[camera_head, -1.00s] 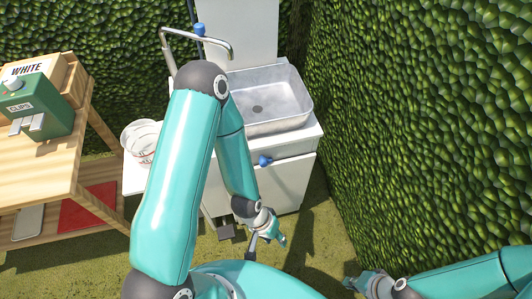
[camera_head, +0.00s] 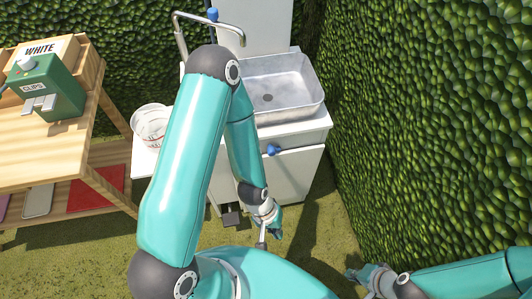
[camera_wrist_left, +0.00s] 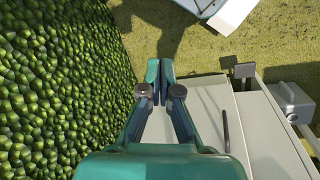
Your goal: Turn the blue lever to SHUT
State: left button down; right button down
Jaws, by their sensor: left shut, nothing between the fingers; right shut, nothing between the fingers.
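A blue lever knob (camera_head: 273,150) sticks out from the front of the white sink cabinet (camera_head: 296,172), below the basin's front edge. A second blue knob (camera_head: 212,14) sits at the top of the tap pipe. I cannot read any SHUT marking. My left gripper (camera_head: 274,228) hangs in front of and below the cabinet, apart from both blue parts. In the left wrist view its fingers (camera_wrist_left: 160,69) are together and empty, and neither blue part shows. My right gripper (camera_head: 357,276) is shut at the bottom right, low near the hedge, touching nothing I can see.
The metal basin (camera_head: 268,98) is empty. A white bucket (camera_head: 152,125) stands left of the cabinet. A hedge (camera_head: 430,120) closes off the right side.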

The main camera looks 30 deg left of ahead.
pick_arm(q)
jog(key=w+a+r+n+y+b, duration=0.1)
jog(key=w+a+r+n+b, duration=0.3)
jog(key=n, duration=0.3)
jog(key=w+a+r+n+y+b, duration=0.1)
jog(key=w+a+r+n+b, duration=0.3)
jog(key=w+a+r+n, duration=0.2)
jog(key=w+a+r+n+y+b, duration=0.1)
jog(key=w+a+r+n+b, duration=0.3)
jog(key=n, duration=0.5)
jog(key=shift+w+a+r+n+t, duration=0.15)
jog(key=shift+w+a+r, duration=0.05)
jog(key=shift+w+a, duration=0.55)
jog(key=shift+w+a+r+n+t, duration=0.2)
jog(key=shift+w+a, duration=0.4)
jog(key=shift+a, duration=0.25)
jog(key=shift+a+r+b, duration=0.1)
jog(key=shift+r+b, duration=0.05)
jog(key=shift+b, duration=0.2)
